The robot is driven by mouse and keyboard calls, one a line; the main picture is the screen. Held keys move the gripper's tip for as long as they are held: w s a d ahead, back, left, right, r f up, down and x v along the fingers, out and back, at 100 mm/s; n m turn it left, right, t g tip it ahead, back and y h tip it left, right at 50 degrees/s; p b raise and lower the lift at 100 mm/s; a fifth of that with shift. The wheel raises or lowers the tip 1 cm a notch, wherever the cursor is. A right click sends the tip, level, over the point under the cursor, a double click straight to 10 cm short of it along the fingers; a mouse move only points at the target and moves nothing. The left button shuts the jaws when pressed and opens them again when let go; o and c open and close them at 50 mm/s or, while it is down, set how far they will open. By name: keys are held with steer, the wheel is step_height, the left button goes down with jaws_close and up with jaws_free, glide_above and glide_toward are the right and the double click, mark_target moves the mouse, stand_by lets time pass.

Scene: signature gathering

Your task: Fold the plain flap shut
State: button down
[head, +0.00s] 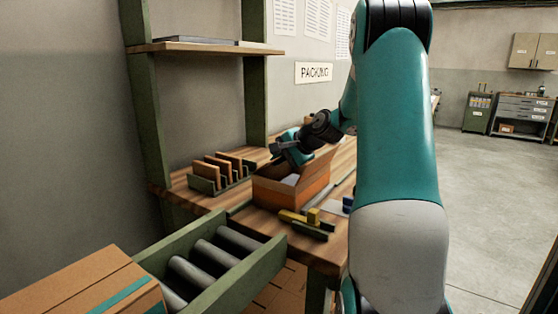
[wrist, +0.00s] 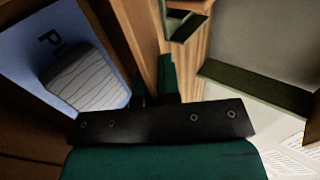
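An open orange-brown cardboard box (head: 278,194) sits on the wooden packing table. One flap (head: 322,168) stands up and leans outward on its right side. My gripper (head: 279,150) is above the box's far left edge in the head view. A box panel (wrist: 117,35) runs just left of the fingers. Inside lie a blue sheet (wrist: 30,62) with lettering and a grey striped item (wrist: 87,82). I cannot tell whether the fingers touch the panel.
A rack of upright brown panels (head: 218,172) stands left of the box. Yellow and dark tools (head: 305,221) lie in front of it. A green roller conveyor (head: 215,262) with another carton (head: 85,288) is at the front left. A shelf (head: 205,47) hangs above.

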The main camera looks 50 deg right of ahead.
steer(key=c, duration=1.3)
jaws_free()
steer(key=p+v, duration=0.1)
steer(key=v, duration=1.6)
steer(key=shift+s+r, duration=0.15)
steer(key=shift+s, duration=0.05)
